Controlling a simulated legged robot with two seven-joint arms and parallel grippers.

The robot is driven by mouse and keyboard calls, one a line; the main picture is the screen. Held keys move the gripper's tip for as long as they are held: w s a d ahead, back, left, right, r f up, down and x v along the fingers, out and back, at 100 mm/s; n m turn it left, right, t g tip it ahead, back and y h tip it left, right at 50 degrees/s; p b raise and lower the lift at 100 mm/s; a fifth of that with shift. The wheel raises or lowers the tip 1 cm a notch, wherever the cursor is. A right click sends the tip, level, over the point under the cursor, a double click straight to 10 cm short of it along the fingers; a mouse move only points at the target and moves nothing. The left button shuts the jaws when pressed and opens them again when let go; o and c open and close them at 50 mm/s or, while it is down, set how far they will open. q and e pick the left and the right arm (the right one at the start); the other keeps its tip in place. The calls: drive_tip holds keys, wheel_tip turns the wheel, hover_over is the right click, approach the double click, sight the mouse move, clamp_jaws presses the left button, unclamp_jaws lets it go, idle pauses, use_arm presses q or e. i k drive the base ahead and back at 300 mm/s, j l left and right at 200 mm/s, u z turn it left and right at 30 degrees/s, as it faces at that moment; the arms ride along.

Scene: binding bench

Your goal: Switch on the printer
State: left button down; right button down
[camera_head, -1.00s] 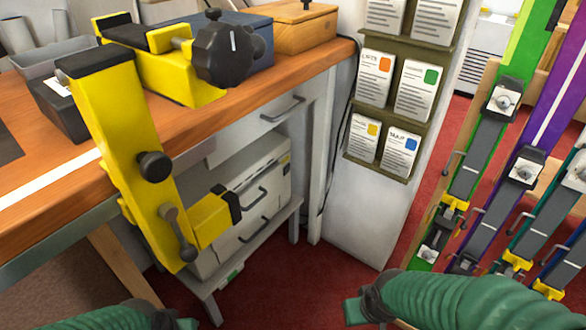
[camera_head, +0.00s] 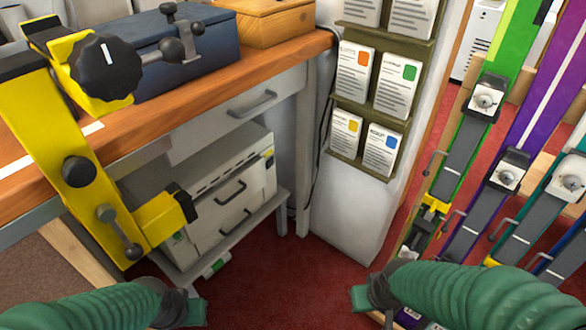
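A white-grey boxy unit (camera_head: 215,190) with handled drawers and a row of dark slots on its upper front stands on a low shelf under the bench; it looks like the printer. I cannot make out its power switch. The yellow clamp hides part of its left side. My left gripper (camera_head: 196,311) is at the bottom left, in front of and below the unit, apart from it. My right gripper (camera_head: 362,296) is at the bottom centre right, over the red floor. Both look empty, but their finger gaps do not show clearly.
The wooden bench (camera_head: 180,125) carries a yellow ski clamp (camera_head: 75,165) with black knobs, hanging over its front edge. A card rack (camera_head: 355,90) is on the white panel. Skis (camera_head: 470,150) stand at right. A white vented box (camera_head: 480,40) is behind. Red floor between is clear.

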sight(270, 162)
drive_tip(key=i+l+z, duration=0.5)
drive_tip(key=z, duration=0.25)
drive_tip(key=i+j, duration=0.05)
drive_tip(key=i, duration=0.05)
